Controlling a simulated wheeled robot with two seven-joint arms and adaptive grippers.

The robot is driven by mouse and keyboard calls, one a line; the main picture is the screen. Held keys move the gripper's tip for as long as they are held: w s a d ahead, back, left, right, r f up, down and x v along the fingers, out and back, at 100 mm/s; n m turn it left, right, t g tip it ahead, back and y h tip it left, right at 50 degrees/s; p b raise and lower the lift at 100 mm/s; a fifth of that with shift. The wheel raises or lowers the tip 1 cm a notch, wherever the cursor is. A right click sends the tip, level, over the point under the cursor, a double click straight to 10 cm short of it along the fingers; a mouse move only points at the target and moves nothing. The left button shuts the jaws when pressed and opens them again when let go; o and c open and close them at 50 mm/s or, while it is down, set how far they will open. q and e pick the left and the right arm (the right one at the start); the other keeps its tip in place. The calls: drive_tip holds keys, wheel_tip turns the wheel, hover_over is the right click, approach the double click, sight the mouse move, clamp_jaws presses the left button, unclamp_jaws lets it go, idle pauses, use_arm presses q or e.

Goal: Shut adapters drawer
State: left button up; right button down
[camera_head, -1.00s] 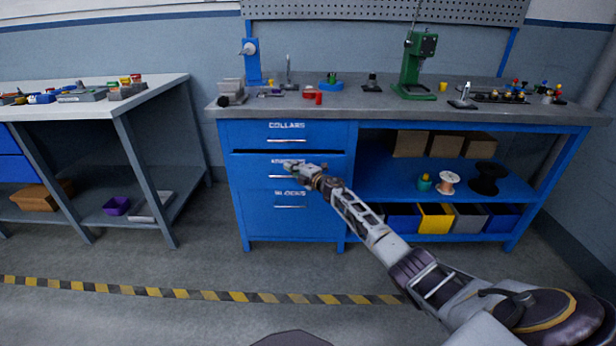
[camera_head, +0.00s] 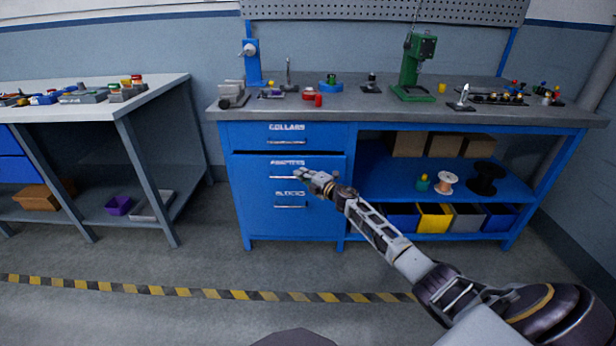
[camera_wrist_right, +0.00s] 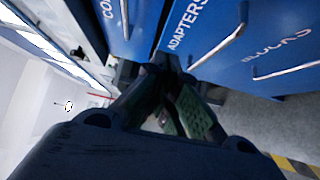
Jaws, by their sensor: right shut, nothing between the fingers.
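The adapters drawer (camera_head: 255,169) is the middle blue drawer of the cabinet, between the collars and blocks drawers. A dark gap runs along its top edge, so it looks slightly pulled out; how far I cannot tell. Its label and handle show beside my right gripper (camera_head: 312,178), which is in front of the drawer's right part. In the right wrist view the adapters drawer (camera_wrist_right: 200,22) is beyond the fingers of my right gripper (camera_wrist_right: 172,78). The fingers are shut and empty; whether they touch the drawer front is unclear. My left gripper is not in view.
The collars drawer (camera_head: 250,134) above looks closed. The blocks drawer (camera_head: 255,215) is below. Right of the drawers, an open shelf (camera_head: 395,183) holds boxes, spools and coloured bins. The worktop (camera_head: 340,108) carries tools. The floor in front is clear.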

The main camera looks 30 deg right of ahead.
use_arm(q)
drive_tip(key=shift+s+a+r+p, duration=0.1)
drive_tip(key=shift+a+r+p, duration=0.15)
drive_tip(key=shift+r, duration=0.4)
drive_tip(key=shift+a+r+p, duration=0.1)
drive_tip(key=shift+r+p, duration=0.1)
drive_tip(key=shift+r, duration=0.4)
use_arm(e)
drive_tip(key=v, duration=0.3)
drive_tip(key=shift+s, duration=0.15)
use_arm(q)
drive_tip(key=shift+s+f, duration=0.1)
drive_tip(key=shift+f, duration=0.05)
